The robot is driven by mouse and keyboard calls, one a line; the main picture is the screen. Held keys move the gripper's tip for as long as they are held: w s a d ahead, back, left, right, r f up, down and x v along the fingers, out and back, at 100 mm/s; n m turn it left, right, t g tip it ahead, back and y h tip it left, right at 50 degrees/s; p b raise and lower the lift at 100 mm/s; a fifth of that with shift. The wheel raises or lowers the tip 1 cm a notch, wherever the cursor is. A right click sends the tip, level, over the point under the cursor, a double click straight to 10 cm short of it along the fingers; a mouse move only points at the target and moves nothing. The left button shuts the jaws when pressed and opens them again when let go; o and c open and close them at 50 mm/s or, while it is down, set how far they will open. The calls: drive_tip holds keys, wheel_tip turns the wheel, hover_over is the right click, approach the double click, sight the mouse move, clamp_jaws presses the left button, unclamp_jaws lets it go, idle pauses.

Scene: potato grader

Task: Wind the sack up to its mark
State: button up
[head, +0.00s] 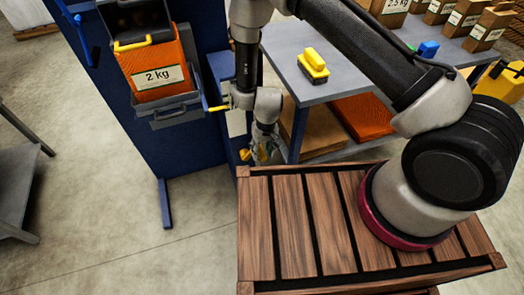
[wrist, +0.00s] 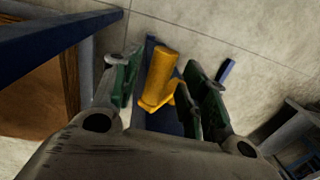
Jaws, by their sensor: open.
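An orange sack (head: 155,65) labelled "2 kg" hangs at the front of the blue grader frame (head: 185,150). A grey cradle (head: 177,112) sits under it. I cannot make out the mark. My gripper (head: 264,152) is low beside the frame, right of its foot, pointing down. In the wrist view, my gripper (wrist: 168,90) is open, with green-padded fingers on either side of a yellow crank handle (wrist: 162,72). The handle lies between the fingers; I cannot tell whether either touches it. In the head view, the handle is mostly hidden by the gripper.
A yellow lever (head: 132,43) crosses the sack's top, and another yellow handle (head: 218,107) sticks out beside the cradle. A grey table (head: 300,85) holds a yellow-handled brush (head: 313,65).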

drive_tip(key=shift+f, duration=0.35)
clamp_jaws()
drive_tip(key=shift+a+r, duration=0.2)
drive_tip(key=shift+s+a, duration=0.1)
drive_tip(key=shift+s, duration=0.05)
unclamp_jaws()
drive_tip(key=shift+r, duration=0.1)
